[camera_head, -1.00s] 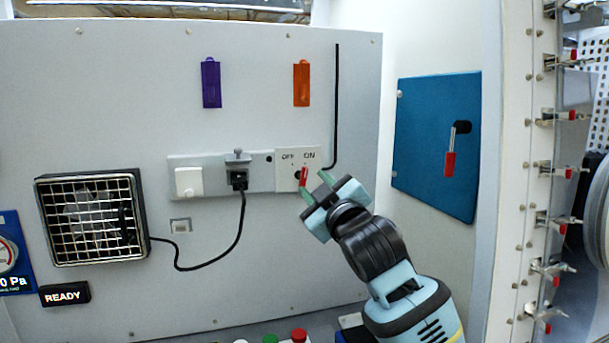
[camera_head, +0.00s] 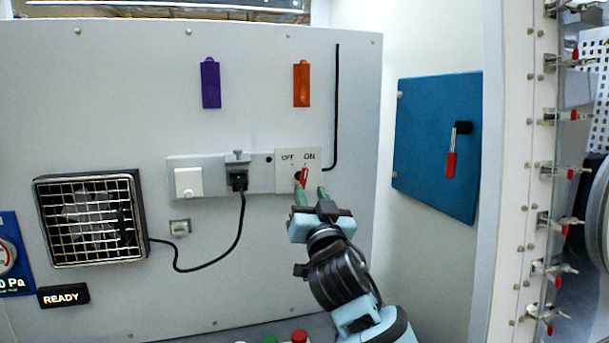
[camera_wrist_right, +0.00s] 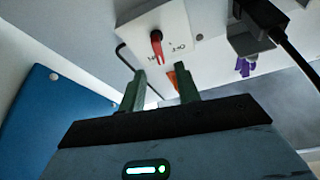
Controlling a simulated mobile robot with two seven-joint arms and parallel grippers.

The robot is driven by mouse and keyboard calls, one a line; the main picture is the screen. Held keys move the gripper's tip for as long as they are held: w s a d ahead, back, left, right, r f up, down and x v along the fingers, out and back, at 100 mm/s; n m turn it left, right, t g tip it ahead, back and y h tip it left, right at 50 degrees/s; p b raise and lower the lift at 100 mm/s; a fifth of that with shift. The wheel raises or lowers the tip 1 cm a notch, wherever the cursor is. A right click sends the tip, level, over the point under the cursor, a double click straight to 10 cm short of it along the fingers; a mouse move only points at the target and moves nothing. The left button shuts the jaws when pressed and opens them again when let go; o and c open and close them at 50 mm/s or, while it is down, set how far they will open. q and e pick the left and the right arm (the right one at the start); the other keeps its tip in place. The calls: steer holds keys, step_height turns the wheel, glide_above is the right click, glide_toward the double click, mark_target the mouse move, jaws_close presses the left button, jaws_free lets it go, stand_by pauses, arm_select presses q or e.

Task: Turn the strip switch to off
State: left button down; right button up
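The strip switch is a pale plate (camera_head: 284,178) at the right end of the grey power strip, with OFF and ON printed at its top left and top right. Its red lever (camera_head: 304,175) leans up and right toward ON. In the right wrist view the plate (camera_wrist_right: 178,22) is upside down, and the red lever (camera_wrist_right: 157,42) points at the ON print. My right gripper (camera_head: 311,191) is open just below the lever, its green fingertips apart. In the wrist view the lever lies beyond the gap between the fingers (camera_wrist_right: 159,76). My left gripper is out of view.
The strip (camera_head: 212,178) also holds a black plug (camera_head: 238,179) with a cable hanging to the fan (camera_head: 90,218). A blue panel (camera_head: 437,145) with a red handle stands right. Purple (camera_head: 210,84) and orange (camera_head: 301,84) tags hang above.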

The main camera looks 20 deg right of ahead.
mark_target(305, 176)
steer(key=shift+x, duration=3.75)
steer(key=shift+c, duration=0.3)
jaws_close()
